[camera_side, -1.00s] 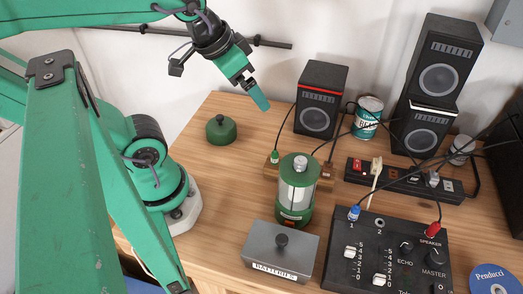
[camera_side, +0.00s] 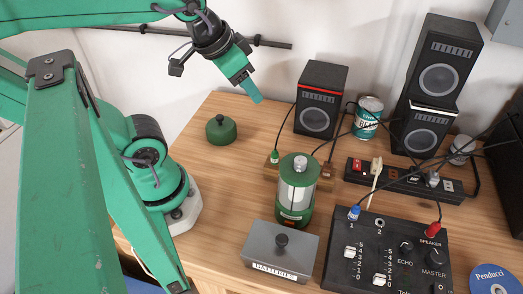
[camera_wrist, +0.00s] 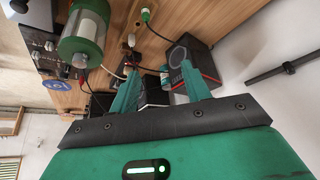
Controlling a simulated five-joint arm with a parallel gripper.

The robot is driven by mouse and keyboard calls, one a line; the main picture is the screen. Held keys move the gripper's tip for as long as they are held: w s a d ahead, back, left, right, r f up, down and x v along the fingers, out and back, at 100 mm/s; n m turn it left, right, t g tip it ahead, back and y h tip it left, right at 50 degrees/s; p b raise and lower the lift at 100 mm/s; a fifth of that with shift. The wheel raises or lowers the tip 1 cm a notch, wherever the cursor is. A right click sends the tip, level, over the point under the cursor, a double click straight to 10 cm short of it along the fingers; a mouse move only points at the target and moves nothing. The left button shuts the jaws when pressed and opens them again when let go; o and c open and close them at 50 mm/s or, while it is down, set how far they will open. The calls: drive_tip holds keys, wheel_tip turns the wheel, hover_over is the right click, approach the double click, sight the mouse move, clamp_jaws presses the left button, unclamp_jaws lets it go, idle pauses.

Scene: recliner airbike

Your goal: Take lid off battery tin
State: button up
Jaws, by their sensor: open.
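The battery tin (camera_side: 272,264) is a grey box labelled "BATTERIES" at the front of the wooden table in the side view. Its grey lid (camera_side: 263,236) with a dark round knob (camera_side: 282,241) sits on top. My gripper (camera_side: 252,88) is high above the back of the table, well apart from the tin. In the wrist view my gripper (camera_wrist: 160,85) has its two green fingers spread, with nothing held between them. I cannot clearly make out the tin in the wrist view.
A green lantern (camera_side: 296,190) stands right behind the tin. A mixer box (camera_side: 388,250) with cables is to its right. A green knobbed pot (camera_side: 221,130), speakers (camera_side: 319,98), a can (camera_side: 367,117) and a power strip (camera_side: 410,181) stand farther back. The table's left middle is clear.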

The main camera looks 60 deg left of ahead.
wheel_tip(320, 180, up, 5)
drive_tip(key=m+g, duration=0.6)
drive_tip(key=m, duration=1.2)
hover_over(282, 238)
wheel_tip(282, 238, down, 15)
drive_tip(key=shift+w+d+r, duration=0.1)
drive_tip(key=shift+r, duration=0.05)
drive_tip(key=shift+f, duration=1)
drive_tip(key=shift+f, duration=0.1)
drive_tip(key=shift+f, duration=2.5)
